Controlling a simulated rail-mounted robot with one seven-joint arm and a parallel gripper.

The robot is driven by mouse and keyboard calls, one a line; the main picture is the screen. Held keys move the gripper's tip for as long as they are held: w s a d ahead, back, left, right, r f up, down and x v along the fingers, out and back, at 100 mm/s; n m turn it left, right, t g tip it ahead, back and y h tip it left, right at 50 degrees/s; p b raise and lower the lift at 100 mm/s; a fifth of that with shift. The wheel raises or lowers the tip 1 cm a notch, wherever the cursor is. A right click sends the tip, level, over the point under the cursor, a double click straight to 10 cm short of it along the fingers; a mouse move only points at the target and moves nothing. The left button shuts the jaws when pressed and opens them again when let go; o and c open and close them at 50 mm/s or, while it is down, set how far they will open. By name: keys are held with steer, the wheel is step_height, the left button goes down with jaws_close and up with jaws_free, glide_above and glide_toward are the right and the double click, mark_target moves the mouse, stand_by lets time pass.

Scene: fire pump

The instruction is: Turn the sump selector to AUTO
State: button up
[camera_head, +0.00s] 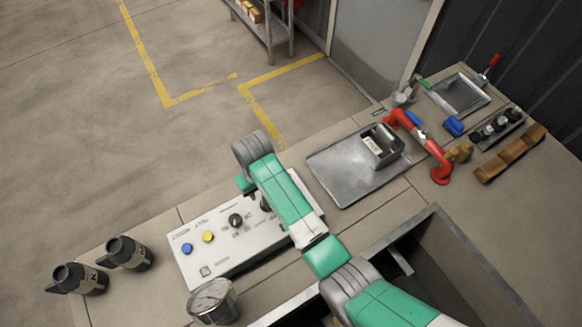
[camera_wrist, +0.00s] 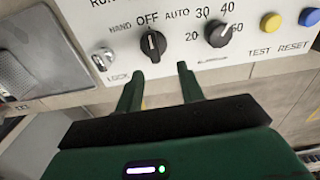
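The sump selector (camera_wrist: 153,45) is a black knob on the white control panel, with HAND, OFF and AUTO printed around it. In the wrist view its white mark points up, about at OFF. In the head view the selector (camera_head: 266,204) is partly hidden behind my arm. My gripper (camera_wrist: 160,80) is open and empty in the wrist view. Its two green fingers are apart, just below the knob in the picture, and not around it. The control panel (camera_head: 215,262) lies on the bench in the head view. My fingertips are hard to make out there.
Beside the selector is a similar numbered knob (camera_wrist: 217,33); a LOCK fitting (camera_wrist: 103,58) is on its other side. A yellow button (camera_wrist: 271,23) and blue button (camera_wrist: 309,16) lie further right. A gauge (camera_head: 212,301) and two black nozzles (camera_head: 128,252) stand near the panel.

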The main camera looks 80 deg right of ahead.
steer(key=shift+s+d+f, duration=0.15)
steer(key=shift+s+d, duration=0.15)
steer(key=shift+s, duration=0.4)
steer(key=shift+f, duration=0.1)
steer(key=shift+w+a+f, duration=0.1)
steer(key=shift+a+f, duration=0.05)
steer(key=shift+f, duration=0.25)
step_height(320, 180, down, 7)
steer(key=shift+b, duration=0.6)
steer(key=shift+c, duration=0.5)
jaws_close()
